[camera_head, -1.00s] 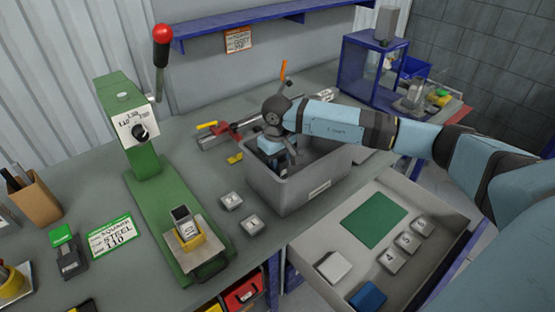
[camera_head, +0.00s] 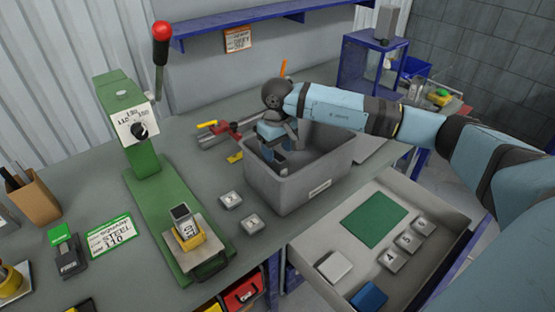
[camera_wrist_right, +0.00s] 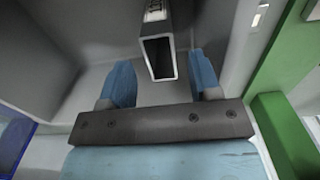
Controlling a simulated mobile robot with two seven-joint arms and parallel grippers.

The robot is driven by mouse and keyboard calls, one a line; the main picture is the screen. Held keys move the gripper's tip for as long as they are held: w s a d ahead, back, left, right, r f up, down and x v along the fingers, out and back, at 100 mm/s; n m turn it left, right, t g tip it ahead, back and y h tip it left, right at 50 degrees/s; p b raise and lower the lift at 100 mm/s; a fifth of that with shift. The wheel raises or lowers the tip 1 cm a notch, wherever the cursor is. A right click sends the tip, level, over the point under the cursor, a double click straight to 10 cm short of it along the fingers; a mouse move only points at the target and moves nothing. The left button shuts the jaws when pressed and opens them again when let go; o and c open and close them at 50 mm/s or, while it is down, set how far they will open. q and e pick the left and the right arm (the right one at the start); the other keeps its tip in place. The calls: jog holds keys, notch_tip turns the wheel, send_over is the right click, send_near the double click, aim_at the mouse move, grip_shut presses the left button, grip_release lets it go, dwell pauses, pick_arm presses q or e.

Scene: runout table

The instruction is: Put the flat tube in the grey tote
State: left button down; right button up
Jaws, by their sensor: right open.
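The grey tote (camera_head: 285,190) stands on the bench in the head view, right of the green press. My right gripper (camera_head: 271,150) points down into the tote's left part, its fingers partly above the rim. In the right wrist view my right gripper (camera_wrist_right: 160,72) is open, its two blue fingers spread apart. A grey hollow flat tube (camera_wrist_right: 157,58) with a small label shows beyond and between them, apart from both, with its dark open end toward the camera. My left gripper is out of view.
The green press (camera_head: 165,200) holds a short piece in a yellow block. Two numbered grey blocks (camera_head: 241,212) lie left of the tote. An open drawer (camera_head: 320,240) sits in front. A red-handled tool (camera_head: 220,130) lies behind, and a blue frame (camera_head: 360,80) stands at back right.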

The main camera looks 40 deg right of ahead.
notch_tip(320, 180, up, 8)
jog(key=b, duration=0.1)
dwell(0.5)
jog(key=shift+a, duration=0.1)
